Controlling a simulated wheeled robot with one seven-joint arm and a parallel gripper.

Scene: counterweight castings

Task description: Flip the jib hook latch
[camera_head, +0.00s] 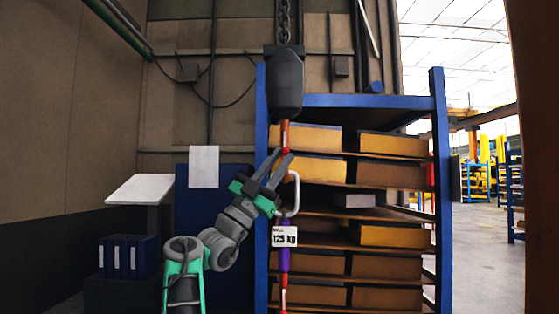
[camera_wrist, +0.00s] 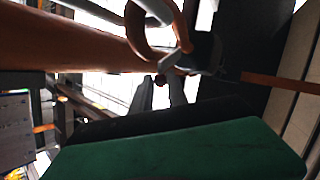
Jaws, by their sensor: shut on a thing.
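The hoist's dark hook block (camera_head: 285,82) hangs on a chain, with an orange-red shank (camera_head: 284,135) below it. In the wrist view the orange hook (camera_wrist: 143,42) curves close above my fingers, and a grey metal piece (camera_wrist: 178,56) crosses its opening. My gripper (camera_head: 279,155) reaches up from the lower left, its fingers beside the shank.
A silver link (camera_head: 294,192) hangs beside my gripper, above a "125 kg" tag (camera_head: 284,237) and a purple strap (camera_head: 284,261). A blue rack (camera_head: 439,190) with loaded shelves stands close behind. A lectern (camera_head: 140,189) stands left; open floor (camera_head: 487,250) shows far right.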

